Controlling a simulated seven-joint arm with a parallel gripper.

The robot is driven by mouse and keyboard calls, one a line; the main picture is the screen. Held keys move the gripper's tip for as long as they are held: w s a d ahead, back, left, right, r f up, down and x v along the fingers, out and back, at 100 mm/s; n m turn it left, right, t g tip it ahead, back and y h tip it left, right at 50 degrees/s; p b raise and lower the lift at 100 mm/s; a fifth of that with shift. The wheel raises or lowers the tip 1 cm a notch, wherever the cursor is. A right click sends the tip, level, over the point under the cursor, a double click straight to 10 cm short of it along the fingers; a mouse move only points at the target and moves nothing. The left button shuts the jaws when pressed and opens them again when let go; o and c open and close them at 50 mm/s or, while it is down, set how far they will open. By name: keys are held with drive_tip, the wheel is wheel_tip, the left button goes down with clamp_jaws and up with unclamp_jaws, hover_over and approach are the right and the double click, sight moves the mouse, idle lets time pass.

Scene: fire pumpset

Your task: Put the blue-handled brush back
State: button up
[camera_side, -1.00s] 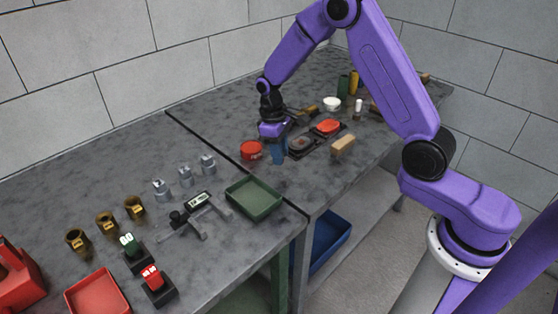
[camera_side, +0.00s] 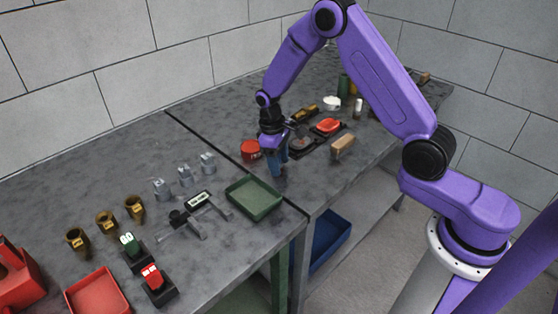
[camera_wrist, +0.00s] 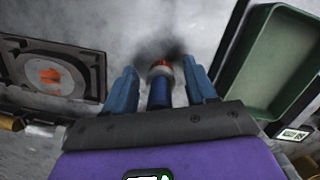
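My gripper (camera_wrist: 160,85) points down at the table; in the side view it is just right of a red round tin (camera_side: 250,149). In the wrist view its two blue fingers stand apart, with a visible gap on each side of a blue handle (camera_wrist: 160,94) between them. The handle has an orange and white band at its far end, and a dark blurred patch lies beyond; I cannot tell whether that is bristles or shadow. In the side view the fingers hide the handle, and I cannot tell whether it touches the table.
A dark holder with a round recess (camera_wrist: 50,77) lies left in the wrist view. A green tray (camera_side: 254,198) stands near the table's front edge. A red piece (camera_side: 328,126) in a dark holder and a tan block (camera_side: 342,146) are to the right.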

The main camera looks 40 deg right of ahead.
drive_tip(key=shift+r, duration=0.1)
wheel_tip(320, 180, up, 12)
drive_tip(key=w, duration=0.2)
drive_tip(key=s+a+r+n, duration=0.2)
drive_tip(key=s+a+r, duration=0.1)
drive_tip(key=s+a, duration=0.25)
drive_tip(key=s+d+r+n+t, duration=0.1)
drive_tip(key=s+n, duration=0.2)
drive_tip(key=s, duration=1.1)
drive_tip(key=s+d+r+n+y, duration=0.1)
drive_tip(key=s+n, duration=0.2)
drive_tip(key=s, duration=1.2)
drive_tip(key=shift+s+d+t, duration=0.2)
drive_tip(key=shift+d+t, duration=0.1)
drive_tip(key=shift+t, duration=0.1)
